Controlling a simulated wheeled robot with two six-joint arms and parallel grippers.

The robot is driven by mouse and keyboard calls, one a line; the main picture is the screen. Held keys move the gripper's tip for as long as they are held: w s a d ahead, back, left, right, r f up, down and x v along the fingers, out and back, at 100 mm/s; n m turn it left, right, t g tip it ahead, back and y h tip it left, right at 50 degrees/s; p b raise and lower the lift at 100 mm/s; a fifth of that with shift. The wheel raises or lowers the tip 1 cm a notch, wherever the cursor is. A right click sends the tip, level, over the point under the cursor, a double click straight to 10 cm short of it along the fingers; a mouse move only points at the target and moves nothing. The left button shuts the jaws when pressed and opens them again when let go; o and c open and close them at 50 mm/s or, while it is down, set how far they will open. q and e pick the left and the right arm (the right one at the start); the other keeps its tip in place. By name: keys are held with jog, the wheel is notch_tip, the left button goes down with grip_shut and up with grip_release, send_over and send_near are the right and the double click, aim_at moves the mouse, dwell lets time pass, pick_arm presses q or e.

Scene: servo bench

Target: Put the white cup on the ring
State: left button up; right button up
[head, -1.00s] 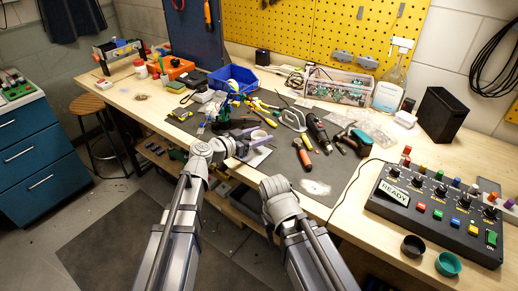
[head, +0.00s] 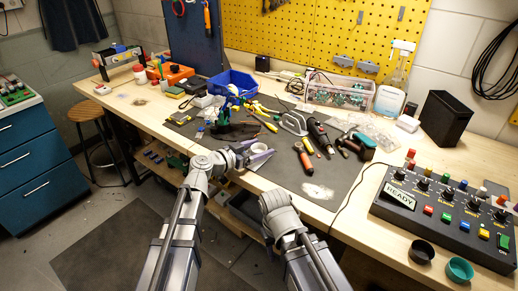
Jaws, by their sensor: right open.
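My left gripper (head: 256,154) is over the front part of the dark mat. Its purple-grey fingers look a little apart, with a small whitish round thing (head: 262,148) at or just behind them. It may be the white cup, but I cannot tell whether the fingers touch it. My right gripper (head: 277,199) is lower, in front of the bench edge; its jaws are open, though its fingertips are hard to make out. I cannot make out the ring clearly. A pale patch (head: 318,191) lies on the mat to the right of the grippers.
The mat around the pale patch is mostly clear.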

pick_arm(q)
jog(key=shift+o, duration=1)
jog(key=shift+r, duration=0.15)
jog(key=p+v, duration=0.2)
jog(key=v, duration=0.9)
jog(key=shift+r+p, duration=0.1)
jog(key=shift+p, duration=0.25)
jog(key=shift+s+a, duration=0.3)
jog(key=shift+a, duration=0.1)
